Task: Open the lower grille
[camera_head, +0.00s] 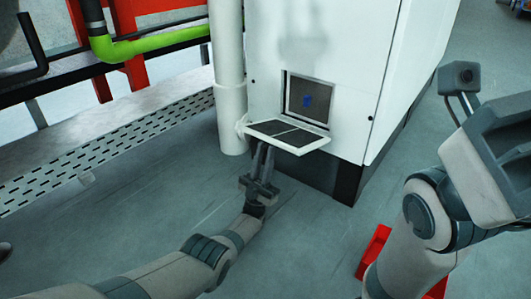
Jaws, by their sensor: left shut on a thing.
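The lower grille (289,135) is a dark mesh panel in a white frame on the front of the white cabinet (347,125). It is hinged down and sticks out nearly flat below a square opening (307,101), with a small blue mark inside. My left gripper (263,152) is at the grille's near edge, its fingers pointing up and shut on that edge. The fingertips are partly hidden by the panel. My right arm is at the right of the picture; its gripper's fingers are not clearly seen.
A white pipe (229,75) stands just left of the cabinet. A perforated metal strip (105,150) and a red frame (127,45) with a green pipe (150,45) are at the left. A red object (375,250) lies on the floor by my right arm. The floor before the cabinet is clear.

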